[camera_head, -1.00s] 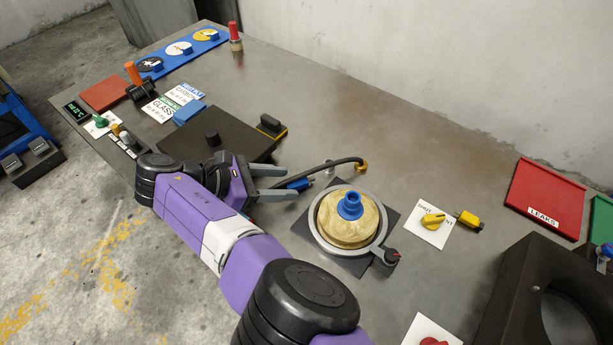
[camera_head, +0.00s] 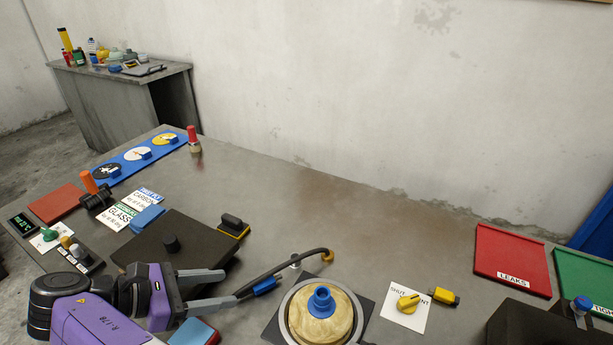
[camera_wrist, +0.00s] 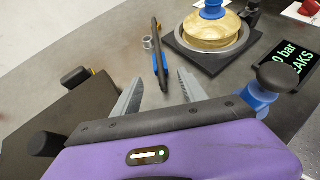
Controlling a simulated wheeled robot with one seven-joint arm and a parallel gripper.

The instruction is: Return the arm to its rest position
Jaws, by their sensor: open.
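My purple arm reaches in from the lower left in the head view. My gripper (camera_head: 212,290) is open, its two grey fingers spread with nothing held between them. In the wrist view my gripper (camera_wrist: 160,97) points toward a black hose (camera_wrist: 158,62) with a blue part, which lies beyond and partly between the fingertips. In the head view the hose (camera_head: 285,264) runs just right of the fingers. I cannot tell whether they touch.
A round press (camera_head: 322,312) with a blue knob stands right of my gripper. A dark plate (camera_head: 190,250) with a black knob lies behind it. Red (camera_head: 512,262) and green (camera_head: 585,283) trays sit at right. A blue dial panel (camera_head: 137,155) is at the back left. The back middle table is clear.

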